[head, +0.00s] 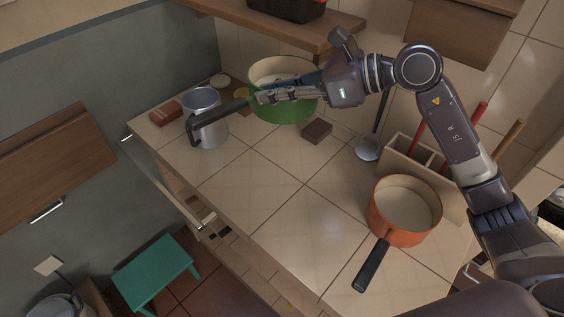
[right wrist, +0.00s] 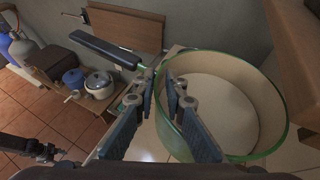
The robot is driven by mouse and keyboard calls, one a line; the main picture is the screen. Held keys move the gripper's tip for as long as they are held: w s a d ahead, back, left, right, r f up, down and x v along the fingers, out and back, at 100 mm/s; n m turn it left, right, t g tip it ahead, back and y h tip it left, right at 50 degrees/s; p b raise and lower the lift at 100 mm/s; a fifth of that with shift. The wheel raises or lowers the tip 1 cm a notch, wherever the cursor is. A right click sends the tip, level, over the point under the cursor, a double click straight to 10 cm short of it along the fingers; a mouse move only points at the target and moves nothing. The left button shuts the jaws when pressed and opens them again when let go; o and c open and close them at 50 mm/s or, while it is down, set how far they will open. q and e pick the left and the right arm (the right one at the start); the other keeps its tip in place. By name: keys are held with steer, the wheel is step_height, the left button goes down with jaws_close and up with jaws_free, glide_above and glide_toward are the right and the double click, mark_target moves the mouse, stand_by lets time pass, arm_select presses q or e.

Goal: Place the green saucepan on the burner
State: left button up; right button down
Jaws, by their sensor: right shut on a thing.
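The green saucepan (head: 290,110) stands at the back left of the tiled counter in the head view. Its black handle points left and passes in front of a metal jug. My right gripper (head: 262,97) is shut on the saucepan at its handle side, near the rim. In the right wrist view the saucepan (right wrist: 273,100) shows as a wide, empty, pale-lined bowl with a green rim. There the fingers of my right gripper (right wrist: 161,92) are at its left edge, by the handle root. I cannot make out a burner. My left gripper is not in view.
The metal jug (head: 208,118) stands left of the saucepan. An orange saucepan (head: 395,236), a utensil box (head: 407,172), a ladle (head: 367,149) and a brown block (head: 317,131) are to the right. A wooden shelf (head: 240,18) hangs above. The middle counter is clear.

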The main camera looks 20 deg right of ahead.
steer(key=shift+w+a+r, duration=0.1)
steer(key=shift+w+r, duration=0.25)
step_height(320, 180, down, 20)
steer(key=shift+r+p, duration=0.15)
steer(key=shift+p, duration=0.95)
steer(key=c, duration=2)
jaws_free()
steer(key=shift+s+f, duration=0.1)
steer(key=shift+f, duration=0.15)
